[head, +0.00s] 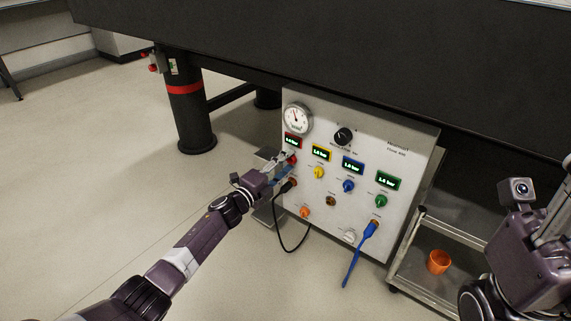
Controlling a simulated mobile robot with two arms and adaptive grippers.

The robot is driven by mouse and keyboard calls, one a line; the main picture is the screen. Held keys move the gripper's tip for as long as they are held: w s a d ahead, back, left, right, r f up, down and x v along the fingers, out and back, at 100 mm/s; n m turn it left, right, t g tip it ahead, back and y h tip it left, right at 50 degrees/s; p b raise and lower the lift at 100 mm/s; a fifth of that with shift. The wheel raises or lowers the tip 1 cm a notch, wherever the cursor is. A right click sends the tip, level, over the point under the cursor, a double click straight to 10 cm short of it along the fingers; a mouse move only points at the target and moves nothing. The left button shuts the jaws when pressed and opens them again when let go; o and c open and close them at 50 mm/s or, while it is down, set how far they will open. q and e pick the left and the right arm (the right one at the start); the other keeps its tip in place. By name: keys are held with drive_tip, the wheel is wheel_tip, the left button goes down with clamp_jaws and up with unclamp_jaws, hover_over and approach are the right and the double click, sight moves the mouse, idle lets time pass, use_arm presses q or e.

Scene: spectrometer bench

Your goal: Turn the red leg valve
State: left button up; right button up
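The white control panel (400,165) hangs under the dark bench top. The red valve knob (294,159) is at its left side, below the red-framed display (293,141). My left gripper (284,162) reaches in from the left and its fingertips are at the red knob, partly covering it. Whether the fingers press on the knob is too small to tell. My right gripper (556,195) is at the right edge, away from the panel and partly cut off; its fingers do not show clearly.
Yellow (319,172), blue (348,186) and green (381,201) knobs sit to the right. A black cable (281,236) and a blue cable (355,262) hang from the panel. A cart (425,285) with an orange cup (438,262) stands right. Floor on the left is clear.

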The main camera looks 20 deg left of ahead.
use_arm(q)
drive_tip(key=v, duration=1.2)
idle(0.3)
